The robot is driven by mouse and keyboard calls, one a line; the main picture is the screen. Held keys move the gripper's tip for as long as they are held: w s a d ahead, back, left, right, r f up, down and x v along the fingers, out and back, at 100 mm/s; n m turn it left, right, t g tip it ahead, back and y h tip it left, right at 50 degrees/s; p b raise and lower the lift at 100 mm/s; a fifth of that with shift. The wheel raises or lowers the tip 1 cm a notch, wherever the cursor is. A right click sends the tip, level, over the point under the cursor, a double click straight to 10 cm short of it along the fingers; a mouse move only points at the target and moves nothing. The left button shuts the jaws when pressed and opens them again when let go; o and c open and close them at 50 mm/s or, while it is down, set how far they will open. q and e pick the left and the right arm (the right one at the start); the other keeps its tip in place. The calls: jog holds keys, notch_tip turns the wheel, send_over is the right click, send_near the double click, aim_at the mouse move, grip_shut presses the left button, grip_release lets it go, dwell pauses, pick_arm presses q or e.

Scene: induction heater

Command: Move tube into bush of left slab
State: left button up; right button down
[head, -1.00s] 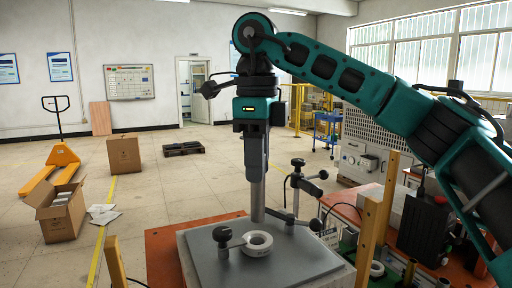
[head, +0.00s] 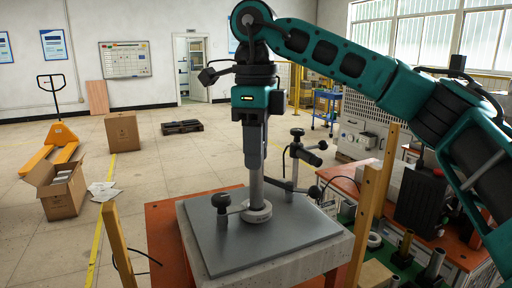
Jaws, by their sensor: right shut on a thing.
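My right gripper (head: 254,150) hangs from the teal arm that comes in from the right. It is shut on a grey metal tube (head: 257,189) held upright. The tube's lower end meets the pale round bush (head: 257,217) on the dark grey slab (head: 300,229). The tube covers the bush's hole; I cannot tell how deep its end sits in it. The slab lies on a light block on an orange-red table (head: 163,249). My left gripper is not in view.
A small post with a black knob (head: 222,200) stands on the slab beside the bush. A black-knobbed clamp stand (head: 297,150) stands behind. Wooden posts (head: 377,200) rise near the table. Another ring (head: 374,240) and short tubes (head: 434,264) stand at right.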

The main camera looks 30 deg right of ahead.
jog(key=shift+f+b, duration=1.75)
jog(key=shift+f, duration=0.85)
jog(key=c, duration=0.8)
grip_release()
jog(key=shift+c, duration=0.2)
notch_tip(320, 180, up, 13)
jog(key=p, duration=0.4)
send_over(256, 177)
jog(key=w, duration=0.1)
jog(key=shift+w+d+f, duration=0.1)
jog(key=shift+d, duration=0.2)
